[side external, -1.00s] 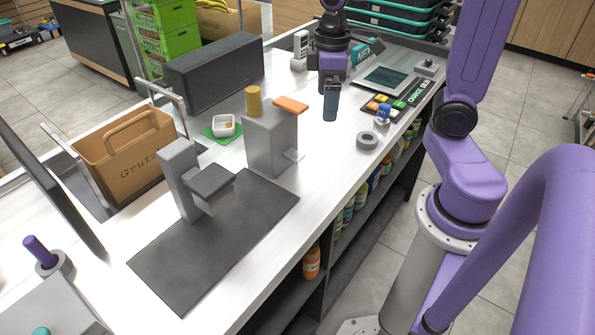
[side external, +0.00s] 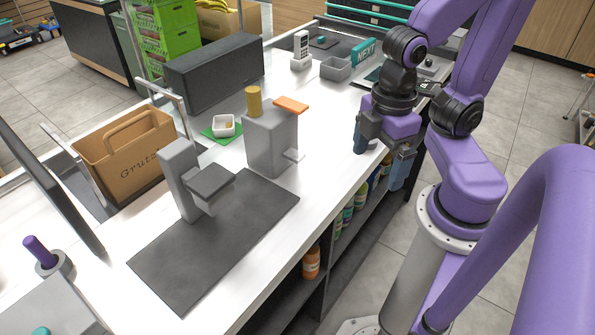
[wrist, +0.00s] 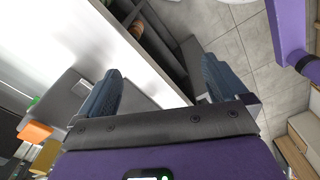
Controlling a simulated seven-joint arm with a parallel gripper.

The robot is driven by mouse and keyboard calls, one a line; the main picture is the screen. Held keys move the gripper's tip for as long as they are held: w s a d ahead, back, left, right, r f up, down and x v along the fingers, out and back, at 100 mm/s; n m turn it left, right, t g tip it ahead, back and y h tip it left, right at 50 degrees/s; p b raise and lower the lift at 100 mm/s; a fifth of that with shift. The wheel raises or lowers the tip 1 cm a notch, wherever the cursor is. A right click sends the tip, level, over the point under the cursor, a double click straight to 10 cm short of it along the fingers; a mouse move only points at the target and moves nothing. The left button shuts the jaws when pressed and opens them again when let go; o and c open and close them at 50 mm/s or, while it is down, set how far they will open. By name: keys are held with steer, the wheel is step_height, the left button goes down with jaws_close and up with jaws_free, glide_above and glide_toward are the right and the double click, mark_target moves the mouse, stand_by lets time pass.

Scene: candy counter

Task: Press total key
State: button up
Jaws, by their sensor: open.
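My gripper (side external: 380,155) is open and empty at the counter's right edge in the side view, its two dark blue fingers spread apart. In the wrist view my gripper (wrist: 160,80) also shows open, with the counter edge, shelf and floor beyond it. The keypad with coloured keys is hidden behind my gripper and wrist, so the total key cannot be seen in either view now. Only a sliver of the dark register screen (side external: 373,75) shows behind my wrist.
A grey block machine (side external: 268,145) with an orange top (side external: 291,104) stands left of my gripper. A teal NEXT sign (side external: 364,52), a grey bin (side external: 336,69) and a handset (side external: 301,48) stand behind. The white counter (side external: 325,125) between is clear.

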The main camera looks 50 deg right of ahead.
jaws_close()
stand_by(1.6)
